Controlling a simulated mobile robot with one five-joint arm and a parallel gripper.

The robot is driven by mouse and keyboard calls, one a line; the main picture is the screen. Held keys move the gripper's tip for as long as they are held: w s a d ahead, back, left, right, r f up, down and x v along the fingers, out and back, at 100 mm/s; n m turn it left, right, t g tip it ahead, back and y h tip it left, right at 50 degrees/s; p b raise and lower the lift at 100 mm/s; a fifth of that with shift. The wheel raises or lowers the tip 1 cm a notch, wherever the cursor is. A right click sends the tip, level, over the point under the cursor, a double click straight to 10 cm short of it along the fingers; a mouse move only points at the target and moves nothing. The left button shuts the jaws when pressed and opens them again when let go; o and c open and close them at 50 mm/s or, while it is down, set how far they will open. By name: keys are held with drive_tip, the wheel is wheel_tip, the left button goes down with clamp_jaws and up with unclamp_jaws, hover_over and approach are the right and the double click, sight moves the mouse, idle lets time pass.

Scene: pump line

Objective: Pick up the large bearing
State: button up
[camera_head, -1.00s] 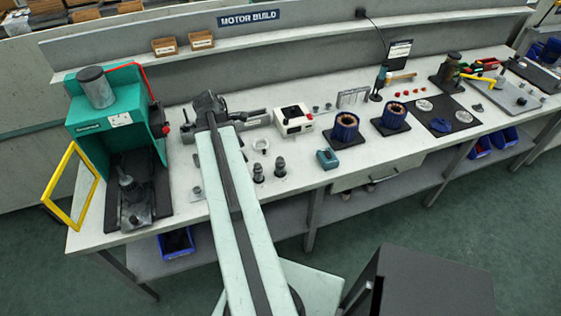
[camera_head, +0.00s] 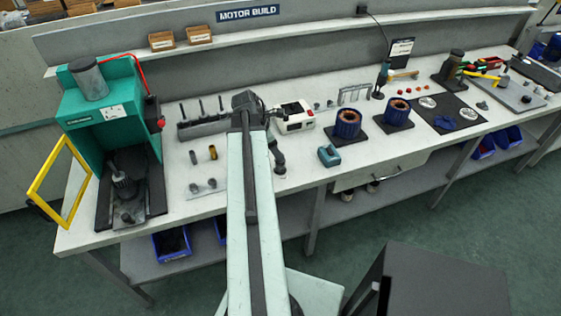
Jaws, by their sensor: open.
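My gripper (camera_head: 266,112) is a dark shape at the far end of my pale arm, over the workbench just left of the white-and-black box. Its jaws are open, and I see nothing held in them. I cannot make out the large bearing for certain; my arm covers part of the bench in front of the box. Small round grey parts (camera_head: 212,183) lie on the bench to the left of my arm, too small to identify. One dark upright shaft part (camera_head: 279,162) stands close to the right side of my arm.
A green press (camera_head: 100,115) with a yellow guard frame (camera_head: 62,185) stands at the left. A grey rack with upright pins (camera_head: 203,125) is behind. The white-and-black box (camera_head: 293,117), a teal device (camera_head: 329,155) and copper-wound stators (camera_head: 348,123) are to the right.

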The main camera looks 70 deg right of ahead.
drive_tip(key=shift+x, duration=0.95)
drive_tip(key=shift+w+a+r, duration=0.1)
drive_tip(key=shift+r, duration=0.1)
drive_tip(key=c, duration=1.1)
wheel_tip(320, 180, up, 10)
drive_tip(key=p, duration=1)
drive_tip(key=shift+f, duration=0.1)
